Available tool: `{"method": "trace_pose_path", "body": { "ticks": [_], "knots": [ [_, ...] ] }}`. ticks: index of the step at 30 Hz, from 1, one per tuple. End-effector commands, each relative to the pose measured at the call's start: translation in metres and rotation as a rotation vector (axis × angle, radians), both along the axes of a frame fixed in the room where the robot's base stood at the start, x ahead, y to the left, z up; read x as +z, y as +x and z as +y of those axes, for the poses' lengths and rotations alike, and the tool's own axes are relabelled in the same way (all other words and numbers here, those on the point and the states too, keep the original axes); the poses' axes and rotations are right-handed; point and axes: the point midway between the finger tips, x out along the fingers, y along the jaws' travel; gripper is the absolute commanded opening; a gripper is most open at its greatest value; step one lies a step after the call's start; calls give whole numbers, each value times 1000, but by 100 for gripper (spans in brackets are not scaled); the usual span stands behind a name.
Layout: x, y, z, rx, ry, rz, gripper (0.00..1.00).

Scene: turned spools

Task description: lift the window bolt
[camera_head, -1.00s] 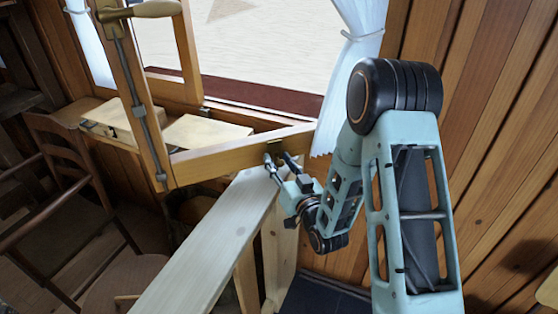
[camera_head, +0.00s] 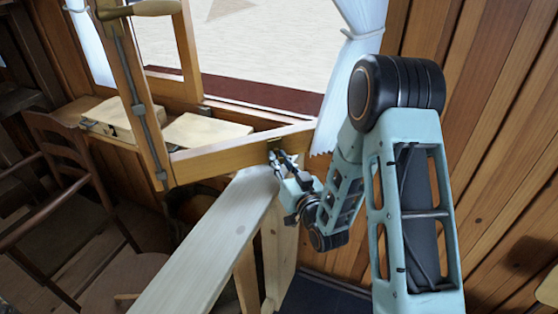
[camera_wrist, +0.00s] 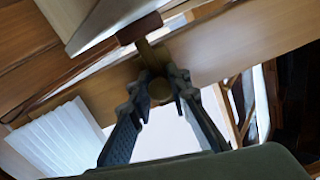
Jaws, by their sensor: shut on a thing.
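The window bolt (camera_wrist: 151,56) is a small brass piece with a round knob, on the lower rail of the open wooden window sash (camera_head: 225,159). My gripper (camera_head: 277,158) is at that rail, near its right end. In the wrist view my gripper (camera_wrist: 160,86) has its two dark fingers on either side of the bolt, shut on it near the knob. In the head view the bolt is mostly hidden by my fingers.
A pale wooden plank (camera_head: 215,240) slopes below the sash, close under my gripper. A white curtain (camera_head: 350,50) hangs to the right. A grey rod with a wooden handle (camera_head: 150,8) runs along the sash's left post. A wooden chair (camera_head: 60,170) stands at left.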

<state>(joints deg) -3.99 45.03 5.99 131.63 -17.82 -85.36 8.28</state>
Motion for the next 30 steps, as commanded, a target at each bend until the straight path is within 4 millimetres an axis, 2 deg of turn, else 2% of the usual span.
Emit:
{"method": "trace_pose_path", "body": {
  "ticks": [6,16,17,21,30],
  "knots": [
    [20,0,0,-1,1,-3,0],
    [25,1,0,1,3,-6,0],
    [26,1,1,1,3,-6,19],
    [25,0,0,1,2,-4,35],
    [23,-1,0,0,0,-1,35]
  ]
}}
